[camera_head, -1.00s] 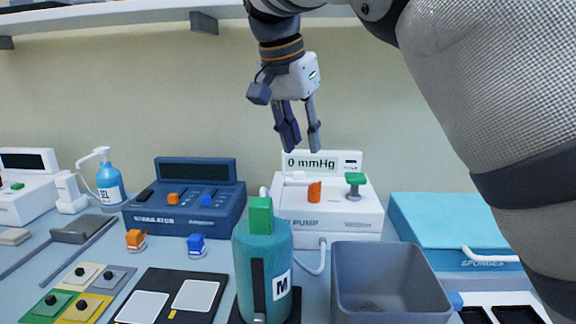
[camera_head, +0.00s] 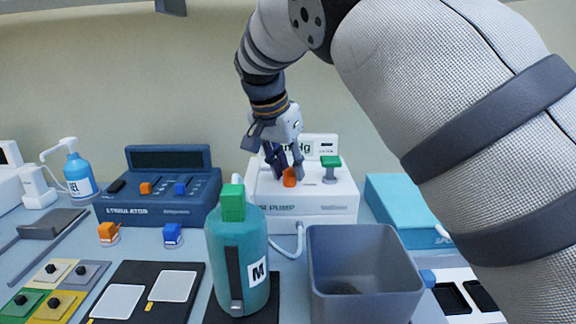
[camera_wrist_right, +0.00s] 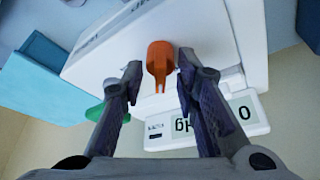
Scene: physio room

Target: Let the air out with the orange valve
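The orange valve (camera_head: 289,177) stands on top of the white pump (camera_head: 305,199) in the head view. In the right wrist view the valve (camera_wrist_right: 159,62) lies between and just ahead of my right gripper's fingertips, with gaps on both sides. My right gripper (camera_head: 283,170) is open, reaching down over the pump. It partly hides the pump's display (camera_head: 322,146), whose reading is mostly covered. The display also shows upside down in the wrist view (camera_wrist_right: 241,112). A green knob (camera_head: 331,165) stands right of the valve. My left gripper is not in view.
A green-capped teal bottle (camera_head: 238,255) and a grey bin (camera_head: 362,270) stand in front of the pump. A blue stimulator (camera_head: 158,190) is to the left, a teal sponges box (camera_head: 395,200) to the right. A hose (camera_head: 300,240) runs from the pump.

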